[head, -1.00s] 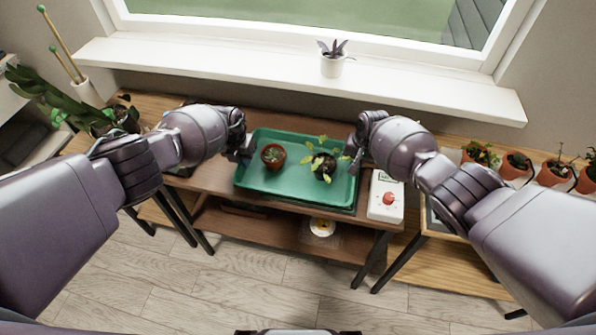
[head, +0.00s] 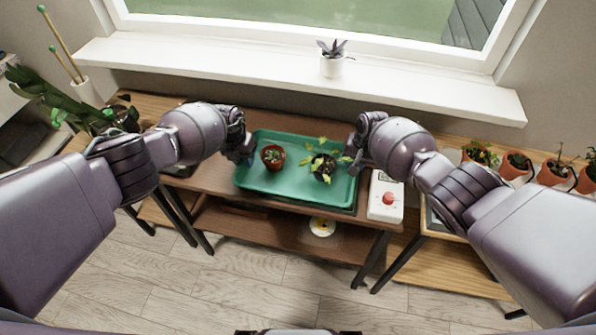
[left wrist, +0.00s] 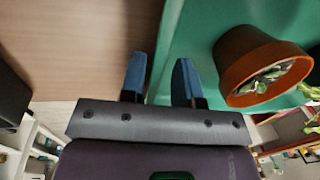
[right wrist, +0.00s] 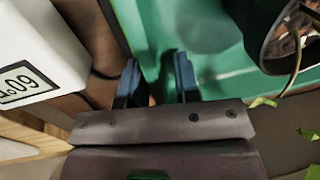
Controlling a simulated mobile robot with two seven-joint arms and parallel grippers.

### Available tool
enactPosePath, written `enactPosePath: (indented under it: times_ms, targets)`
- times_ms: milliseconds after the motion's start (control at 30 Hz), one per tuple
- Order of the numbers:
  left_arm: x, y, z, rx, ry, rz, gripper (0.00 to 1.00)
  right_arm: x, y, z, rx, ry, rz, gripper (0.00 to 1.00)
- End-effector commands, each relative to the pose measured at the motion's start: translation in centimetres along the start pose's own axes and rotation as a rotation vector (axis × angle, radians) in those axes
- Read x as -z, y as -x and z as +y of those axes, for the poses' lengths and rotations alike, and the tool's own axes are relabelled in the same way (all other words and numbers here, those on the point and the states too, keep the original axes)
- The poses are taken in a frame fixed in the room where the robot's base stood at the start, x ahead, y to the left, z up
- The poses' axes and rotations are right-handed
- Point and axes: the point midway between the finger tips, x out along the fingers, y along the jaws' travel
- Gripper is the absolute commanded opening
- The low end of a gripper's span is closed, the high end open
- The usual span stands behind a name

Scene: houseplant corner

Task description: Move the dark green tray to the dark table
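The green tray (head: 300,192) lies on a brown wooden table (head: 215,183) under the window, with a dark edge showing beneath its front. It carries a small terracotta pot (head: 272,165) with a plant and a dark pot (head: 318,173) with a leafy plant. My left gripper (head: 246,155) is at the tray's left rim; in the left wrist view its fingers (left wrist: 160,82) stand apart with the tray edge between them. My right gripper (head: 352,150) is at the right rim; its fingers (right wrist: 157,80) also stand apart near the tray edge. Contact with the rim cannot be told.
A white box with a red knob (head: 386,198) stands just right of the tray. Several potted plants (head: 516,166) line the lighter wooden surface at right. A large plant (head: 65,105) stands at left. A white pot (head: 331,66) sits on the windowsill (head: 220,66).

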Motion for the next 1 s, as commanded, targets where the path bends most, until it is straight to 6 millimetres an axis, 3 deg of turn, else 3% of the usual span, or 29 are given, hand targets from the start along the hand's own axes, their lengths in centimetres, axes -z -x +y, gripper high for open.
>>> enactPosePath:
  times_ms: [267, 800, 1000]
  targets:
    - [0.1, 2.2, 0.1, -0.002, -0.002, 0.000, 0.29, 0.0, 0.0, 0.0, 0.000, 0.000, 0.000, 0.30]
    - [0.1, 9.5, 0.1, -0.003, -0.001, 0.001, 0.29, 0.0, 0.0, 0.0, 0.000, 0.000, 0.000, 0.30]
    - [0.1, 11.1, 0.1, -0.003, 0.000, 0.001, 0.29, 0.0, 0.0, 0.0, 0.000, 0.000, 0.000, 0.30]
